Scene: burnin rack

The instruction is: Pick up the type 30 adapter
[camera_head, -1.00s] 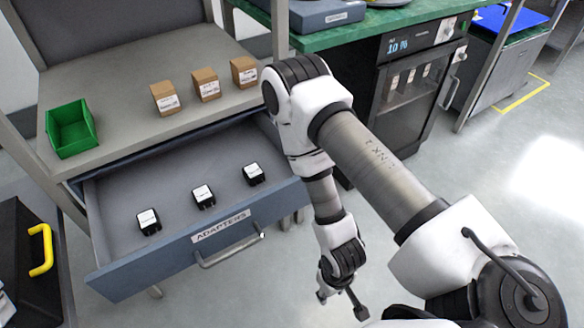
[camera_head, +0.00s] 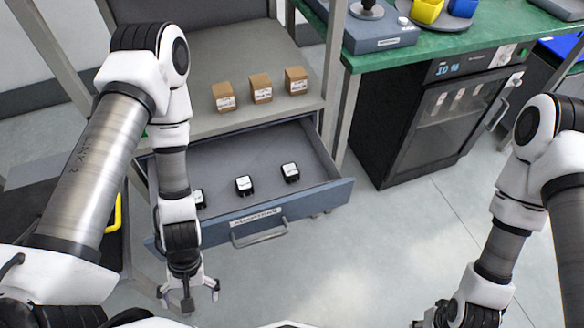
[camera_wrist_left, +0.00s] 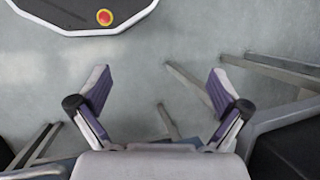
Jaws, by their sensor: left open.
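Three small black adapters with white labels lie in the open drawer (camera_head: 320,188) in the head view: a right one (camera_head: 290,172), a middle one (camera_head: 244,185) and a left one (camera_head: 199,198), partly hidden by my left arm. The labels are too small to read, so I cannot tell which is type 30. My left gripper (camera_head: 188,290) is open and empty, in front of the drawer's left part. My right gripper (camera_head: 440,316) is at the bottom edge, partly cut off.
Three brown boxes (camera_head: 261,89) stand on the shelf above the drawer. The drawer front has a bar handle (camera_head: 258,238). A green workbench (camera_head: 450,45) with a dark glass-doored cabinet (camera_head: 440,120) stands to the right. The floor before them is clear.

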